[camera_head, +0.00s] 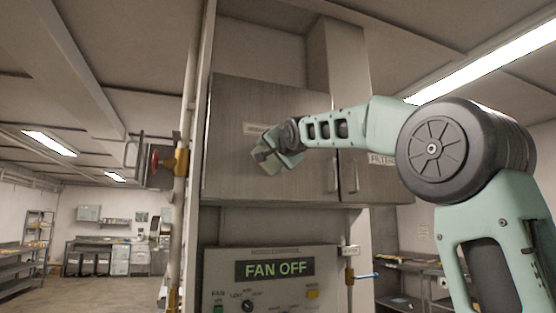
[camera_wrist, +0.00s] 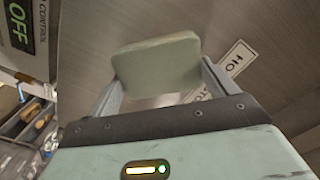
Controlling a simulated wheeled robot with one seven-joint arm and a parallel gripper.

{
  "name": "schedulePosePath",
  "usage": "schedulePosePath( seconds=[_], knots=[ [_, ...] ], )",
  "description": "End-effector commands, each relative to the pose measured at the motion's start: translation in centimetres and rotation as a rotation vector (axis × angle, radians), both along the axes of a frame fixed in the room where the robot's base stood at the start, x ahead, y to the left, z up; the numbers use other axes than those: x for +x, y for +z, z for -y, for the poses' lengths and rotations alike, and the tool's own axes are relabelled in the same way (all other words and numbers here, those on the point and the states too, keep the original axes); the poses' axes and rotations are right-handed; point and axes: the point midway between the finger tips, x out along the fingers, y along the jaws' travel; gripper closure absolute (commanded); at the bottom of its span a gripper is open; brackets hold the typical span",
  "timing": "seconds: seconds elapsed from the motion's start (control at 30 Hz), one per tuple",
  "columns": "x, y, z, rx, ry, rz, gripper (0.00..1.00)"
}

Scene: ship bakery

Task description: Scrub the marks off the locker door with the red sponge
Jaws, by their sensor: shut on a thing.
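My gripper (camera_head: 277,151) is raised in front of the grey locker door (camera_head: 245,105), over its left middle part. No red sponge shows. I cannot make out marks on the door; the gripper hides part of it.
A white label (camera_wrist: 237,58) on the door is partly hidden by my gripper. Door handles (camera_head: 335,174) stick out at lower right. Below is a panel reading FAN OFF (camera_head: 275,268). A pipe with a red-and-brass valve (camera_head: 170,162) stands at left.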

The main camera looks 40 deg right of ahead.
Motion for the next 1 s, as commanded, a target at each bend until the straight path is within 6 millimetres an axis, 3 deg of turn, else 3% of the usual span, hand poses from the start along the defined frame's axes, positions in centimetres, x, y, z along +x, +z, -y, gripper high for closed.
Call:
schedulePosePath(
  seconds=[0.2, 0.47, 1.0],
  knots=[
    [0.7, -0.4, -2.0, 0.0, 0.004, 0.001, 0.33],
    [0.8, -0.1, -2.6, 0.001, 0.0, 0.002, 0.33],
    [-0.4, 0.3, 0.9, 0.0, -0.002, 0.001, 0.33]
  ],
)
